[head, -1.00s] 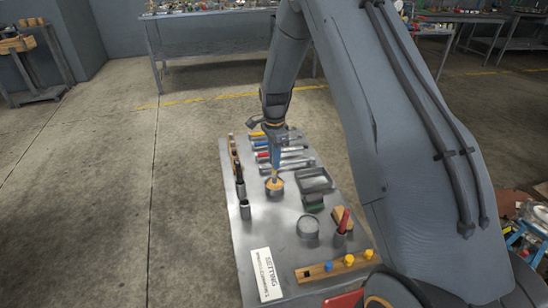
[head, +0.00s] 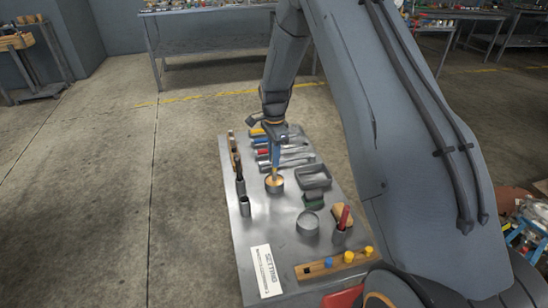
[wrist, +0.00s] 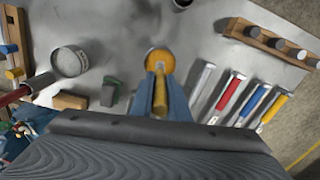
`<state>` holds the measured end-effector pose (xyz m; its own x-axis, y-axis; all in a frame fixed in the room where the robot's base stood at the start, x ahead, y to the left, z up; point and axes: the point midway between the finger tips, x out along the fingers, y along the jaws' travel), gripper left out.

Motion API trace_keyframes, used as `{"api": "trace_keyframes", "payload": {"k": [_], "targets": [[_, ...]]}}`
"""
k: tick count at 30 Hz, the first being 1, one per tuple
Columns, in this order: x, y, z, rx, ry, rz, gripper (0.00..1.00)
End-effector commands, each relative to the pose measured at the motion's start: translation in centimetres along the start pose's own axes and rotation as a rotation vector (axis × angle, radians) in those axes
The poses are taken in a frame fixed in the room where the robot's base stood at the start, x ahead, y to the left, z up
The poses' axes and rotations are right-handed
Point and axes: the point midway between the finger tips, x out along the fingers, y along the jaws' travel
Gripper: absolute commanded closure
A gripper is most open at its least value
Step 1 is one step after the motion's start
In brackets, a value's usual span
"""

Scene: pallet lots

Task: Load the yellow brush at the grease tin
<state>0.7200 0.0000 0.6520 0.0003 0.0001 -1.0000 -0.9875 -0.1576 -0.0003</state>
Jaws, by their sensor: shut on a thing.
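My gripper (head: 276,160) has blue fingers and points down over the metal table. It is shut on the yellow brush (wrist: 160,96), whose handle shows between the fingers in the wrist view. The brush (head: 275,174) also shows below the fingers in the head view, nearly upright. Its lower end is at the mouth of the grease tin (head: 274,188), a round grey tin with amber contents. The tin (wrist: 150,68) lies straight ahead of the fingers in the wrist view. The bristles are hidden, so I cannot tell how deep they sit.
Several tools with coloured handles (wrist: 251,104) lie beside the tin.

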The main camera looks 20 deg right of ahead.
Motion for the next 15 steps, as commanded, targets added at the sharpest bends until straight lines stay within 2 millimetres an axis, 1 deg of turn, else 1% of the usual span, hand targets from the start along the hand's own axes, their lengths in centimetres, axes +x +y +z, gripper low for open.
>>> {"api": "trace_keyframes", "payload": {"k": [15], "targets": [[0.6, 0.01, 0.0, 0.0, 0.0, 0.0, 1.0]]}}
